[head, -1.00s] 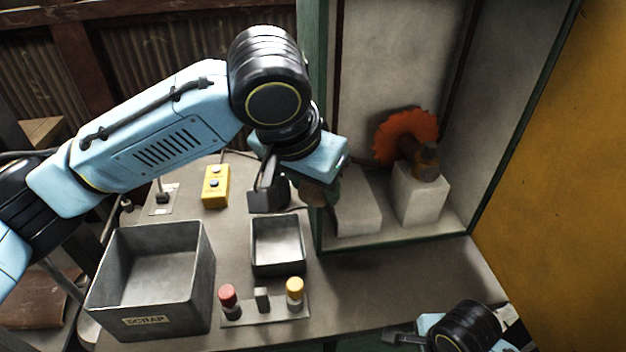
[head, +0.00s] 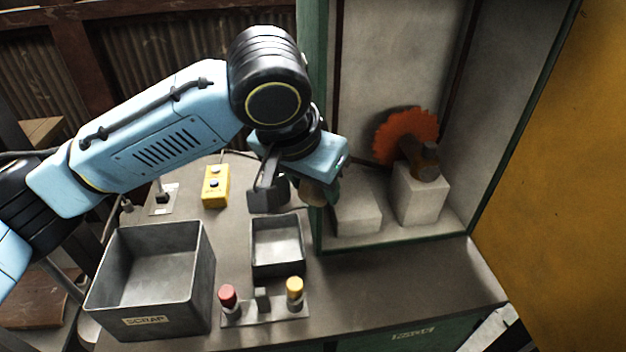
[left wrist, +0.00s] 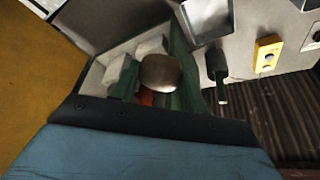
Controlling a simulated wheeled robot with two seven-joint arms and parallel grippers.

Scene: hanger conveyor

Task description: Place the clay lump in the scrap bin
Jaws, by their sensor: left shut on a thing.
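The clay lump (head: 312,193) is a rounded grey-brown mass, partly hidden by my left gripper (head: 305,184) in the head view. My left gripper is shut on it and holds it by the front left post of the booth, above table height. In the left wrist view the lump (left wrist: 160,72) sits between the green fingers. The scrap bin (head: 180,311) is a large open grey box with a SCRAP label, at the table's front left. It looks empty. The gripper is up and to the right of the bin, well apart from it. My right gripper is out of view.
A smaller grey tray (head: 278,267) stands right of the bin, behind a panel with a red button (head: 228,295) and a yellow button (head: 295,287). A yellow switch box (head: 215,187) is farther back. The green-framed booth holds an orange toothed disc (head: 405,135) and pale blocks (head: 358,214).

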